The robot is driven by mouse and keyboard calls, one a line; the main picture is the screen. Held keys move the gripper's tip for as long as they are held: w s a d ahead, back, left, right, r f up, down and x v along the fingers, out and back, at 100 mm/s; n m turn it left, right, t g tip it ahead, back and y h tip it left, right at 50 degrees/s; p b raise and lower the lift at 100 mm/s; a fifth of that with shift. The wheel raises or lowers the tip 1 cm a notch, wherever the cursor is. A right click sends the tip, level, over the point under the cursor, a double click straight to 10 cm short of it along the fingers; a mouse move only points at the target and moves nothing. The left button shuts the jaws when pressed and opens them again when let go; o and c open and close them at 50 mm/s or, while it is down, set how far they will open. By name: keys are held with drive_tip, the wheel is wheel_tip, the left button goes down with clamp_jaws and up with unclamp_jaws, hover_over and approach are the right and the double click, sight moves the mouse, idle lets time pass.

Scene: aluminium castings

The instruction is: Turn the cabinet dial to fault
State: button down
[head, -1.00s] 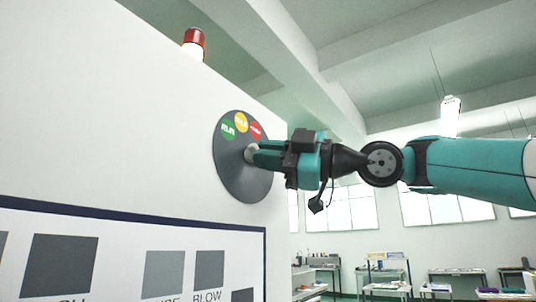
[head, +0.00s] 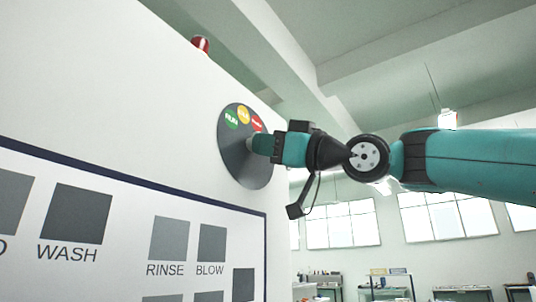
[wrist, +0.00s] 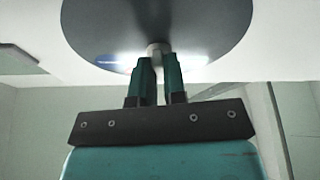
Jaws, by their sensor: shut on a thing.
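The cabinet dial is a dark grey disc (head: 236,160) on the white cabinet wall, with a green RUN mark (head: 231,119), a yellow mark (head: 244,115) and a red mark (head: 257,124) along its top. The lettering on the yellow and red marks is too small to read surely. My gripper (head: 258,144) is at the disc's middle, shut on the knob. The knob's pointing direction is hidden.
A panel with grey squares labelled WASH, RINSE and BLOW (head: 212,243) is below left of the dial. A red lamp (head: 201,43) stands on the cabinet top. Tables (head: 385,292) stand far off by the windows. The space right of the cabinet is open.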

drive_tip(key=shift+s+r+m+t+h+b, duration=0.25)
drive_tip(key=shift+m+t+h, duration=0.4)
drive_tip(key=shift+m, duration=1.2)
drive_tip(key=shift+m+t+h+b, duration=0.4)
drive_tip(key=shift+m+t, duration=0.5)
drive_tip(key=shift+m, duration=1)
drive_tip(key=shift+s+r+m+t+h+b, duration=0.15)
drive_tip(key=shift+m+t+h, duration=0.55)
drive_tip(key=shift+m, duration=1.15)
drive_tip(key=shift+w+m+t, duration=0.1)
drive_tip(key=shift+m+t, duration=0.15)
drive_tip(key=shift+m, duration=0.05)
drive_tip(key=c, duration=1.3)
unclamp_jaws()
drive_tip(key=shift+w, duration=0.1)
drive_tip(key=shift+o, duration=0.6)
drive_tip(key=shift+w+a+f, duration=0.1)
drive_tip(key=shift+a+f, duration=0.05)
drive_tip(key=shift+a, duration=0.05)
drive_tip(key=shift+f, duration=0.15)
